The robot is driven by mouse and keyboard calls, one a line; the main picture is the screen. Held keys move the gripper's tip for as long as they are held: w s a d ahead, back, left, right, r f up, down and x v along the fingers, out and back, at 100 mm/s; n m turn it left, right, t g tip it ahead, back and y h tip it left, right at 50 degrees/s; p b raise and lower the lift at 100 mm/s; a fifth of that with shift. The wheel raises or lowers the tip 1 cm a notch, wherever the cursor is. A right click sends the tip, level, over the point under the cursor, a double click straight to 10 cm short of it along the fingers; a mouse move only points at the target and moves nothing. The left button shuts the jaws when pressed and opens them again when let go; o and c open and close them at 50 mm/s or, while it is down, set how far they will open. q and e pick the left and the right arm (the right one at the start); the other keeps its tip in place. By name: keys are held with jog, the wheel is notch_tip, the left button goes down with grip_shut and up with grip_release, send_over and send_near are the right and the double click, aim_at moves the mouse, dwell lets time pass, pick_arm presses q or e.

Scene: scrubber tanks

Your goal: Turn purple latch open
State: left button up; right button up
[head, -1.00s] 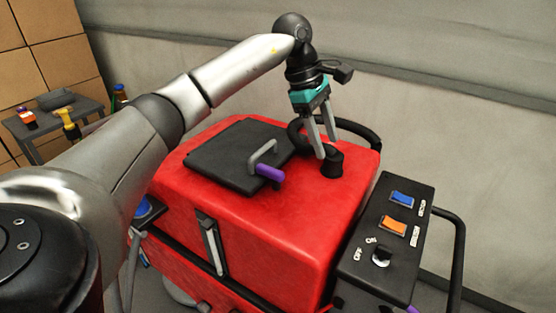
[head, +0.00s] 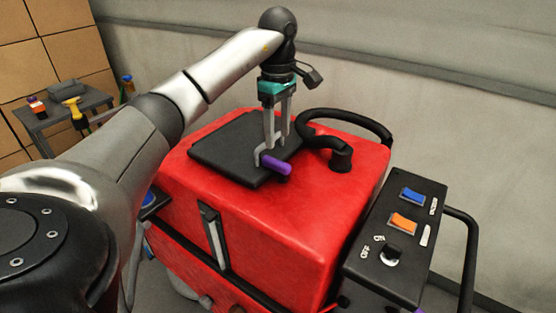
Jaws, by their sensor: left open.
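The purple latch (head: 276,164) is a short purple handle on a grey bracket. It sits at the front right edge of the black lid (head: 222,154) on top of the red scrubber tank (head: 300,215). My left gripper (head: 275,144) points down over the lid, just behind the latch, with its two grey fingers apart. The fingertips overlap the grey bracket in the picture; I cannot tell whether they touch it. Nothing shows between the fingers. My right gripper is not in the view.
A black hose (head: 343,140) curves over the tank's right rear. A control panel (head: 395,240) with blue and orange switches and a knob stands at the right, with a black handle bar (head: 470,255) beyond it. A small table (head: 70,112) with tools stands at the left rear.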

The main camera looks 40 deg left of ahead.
aim_at(278, 161)
pick_arm(q)
notch_tip(278, 161, down, 7)
jog(key=shift+f, duration=0.15)
dwell(0.4)
grip_shut()
dwell(0.4)
